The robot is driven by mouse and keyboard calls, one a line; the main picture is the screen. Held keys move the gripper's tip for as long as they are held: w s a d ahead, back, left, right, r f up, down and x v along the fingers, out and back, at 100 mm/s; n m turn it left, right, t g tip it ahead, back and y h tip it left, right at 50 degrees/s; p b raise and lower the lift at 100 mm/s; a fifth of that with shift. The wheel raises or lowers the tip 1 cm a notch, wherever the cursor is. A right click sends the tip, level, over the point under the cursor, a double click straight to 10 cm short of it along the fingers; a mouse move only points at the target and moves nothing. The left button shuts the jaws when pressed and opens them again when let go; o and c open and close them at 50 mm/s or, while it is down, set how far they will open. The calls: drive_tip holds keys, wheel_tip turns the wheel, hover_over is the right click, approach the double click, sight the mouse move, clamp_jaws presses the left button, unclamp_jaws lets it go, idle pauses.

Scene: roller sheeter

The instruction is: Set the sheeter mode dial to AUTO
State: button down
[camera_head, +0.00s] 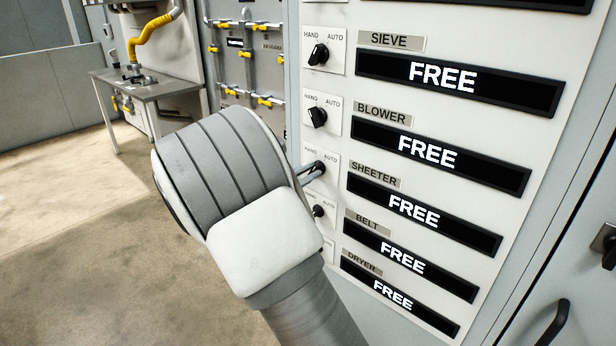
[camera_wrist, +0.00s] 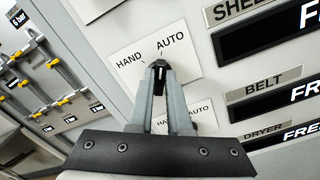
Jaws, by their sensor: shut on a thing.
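The sheeter mode dial sits on a white plate (camera_head: 322,157) marked HAND and AUTO, left of the SHEETER label (camera_head: 373,173). In the wrist view the plate (camera_wrist: 100,45) faces me, with HAND on the left and AUTO on the upper right. My gripper (camera_head: 318,168) is at this plate. In the wrist view my gripper (camera_wrist: 159,68) is shut on the small black dial knob (camera_wrist: 158,64). The fingers hide most of the knob, so I cannot tell surely which mark it points to. The SHEETER display (camera_head: 414,209) reads FREE.
Similar dials for SIEVE (camera_head: 318,54) and BLOWER (camera_head: 317,117) stand above; the BELT dial (camera_head: 318,211) is close below my gripper. Their displays also read FREE. A grey table (camera_head: 150,88) stands at the back left, with open floor (camera_head: 70,230) before it.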

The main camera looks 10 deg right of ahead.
idle(0.4)
drive_tip(key=c, duration=0.9)
unclamp_jaws()
drive_tip(key=shift+o, duration=0.2)
drive_tip(key=shift+a, duration=0.1)
drive_tip(key=p+v, duration=0.1)
drive_tip(key=v, duration=1.6)
drive_tip(key=shift+s+p, duration=0.15)
drive_tip(key=shift+p, duration=0.25)
